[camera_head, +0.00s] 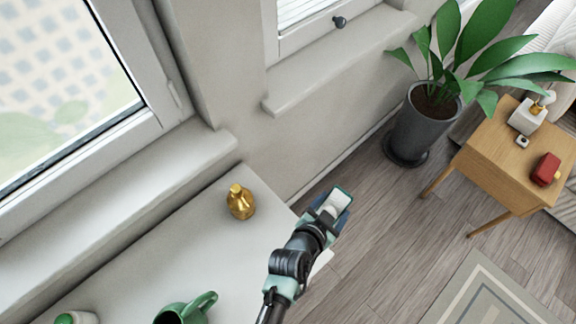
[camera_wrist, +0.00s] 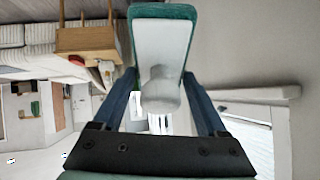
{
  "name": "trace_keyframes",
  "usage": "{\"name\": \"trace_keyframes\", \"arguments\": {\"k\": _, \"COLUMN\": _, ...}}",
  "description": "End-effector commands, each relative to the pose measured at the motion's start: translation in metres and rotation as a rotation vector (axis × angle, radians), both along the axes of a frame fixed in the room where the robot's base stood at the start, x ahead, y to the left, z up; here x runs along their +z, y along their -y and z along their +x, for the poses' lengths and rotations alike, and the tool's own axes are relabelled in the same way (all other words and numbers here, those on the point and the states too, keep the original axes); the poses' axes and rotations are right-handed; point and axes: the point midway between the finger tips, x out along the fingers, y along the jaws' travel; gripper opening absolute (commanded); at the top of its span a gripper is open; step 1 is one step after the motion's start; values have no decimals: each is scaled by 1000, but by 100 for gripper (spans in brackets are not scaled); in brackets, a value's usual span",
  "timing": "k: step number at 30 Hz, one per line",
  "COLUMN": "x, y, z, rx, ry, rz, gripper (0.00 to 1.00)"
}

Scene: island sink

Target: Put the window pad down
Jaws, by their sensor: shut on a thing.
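The window pad (camera_head: 335,203) is a flat piece with a pale face and a dark green rim. In the wrist view the pad (camera_wrist: 163,50) fills the space between the two blue fingers, with a pale rounded knob toward me. My gripper (camera_head: 322,214) is shut on it; the gripper also shows in the wrist view (camera_wrist: 160,95). In the head view the pad is held out past the right end of the white counter (camera_head: 215,255), above the wooden floor. Part of the pad is hidden by my gripper.
A gold bottle (camera_head: 240,202) stands on the counter near the wall. A green jug (camera_head: 187,308) and another item sit at its front left. A potted plant (camera_head: 423,125) and a wooden side table (camera_head: 505,160) with small objects are to the right. The counter's middle is clear.

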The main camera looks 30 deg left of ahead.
Motion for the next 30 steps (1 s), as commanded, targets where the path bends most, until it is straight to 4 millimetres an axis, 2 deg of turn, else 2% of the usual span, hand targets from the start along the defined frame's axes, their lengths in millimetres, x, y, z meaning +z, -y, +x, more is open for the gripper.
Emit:
{"name": "trace_keyframes", "arguments": {"k": 5, "x": -5, "y": -20, "z": -13, "rx": -34, "ry": -193, "rz": 12, "gripper": 23}}
{"name": "trace_keyframes", "arguments": {"k": 12, "x": -5, "y": -44, "z": -59, "rx": -94, "ry": -461, "rz": 41, "gripper": 23}}
{"name": "trace_keyframes", "arguments": {"k": 15, "x": -2, "y": -51, "z": -81, "rx": -111, "ry": -535, "rz": 52, "gripper": 23}}
{"name": "trace_keyframes", "arguments": {"k": 20, "x": 1, "y": -56, "z": -102, "rx": -124, "ry": -598, "rz": 59, "gripper": 23}}
{"name": "trace_keyframes", "arguments": {"k": 30, "x": -50, "y": -56, "z": -105, "rx": -129, "ry": -608, "rz": 60, "gripper": 23}}
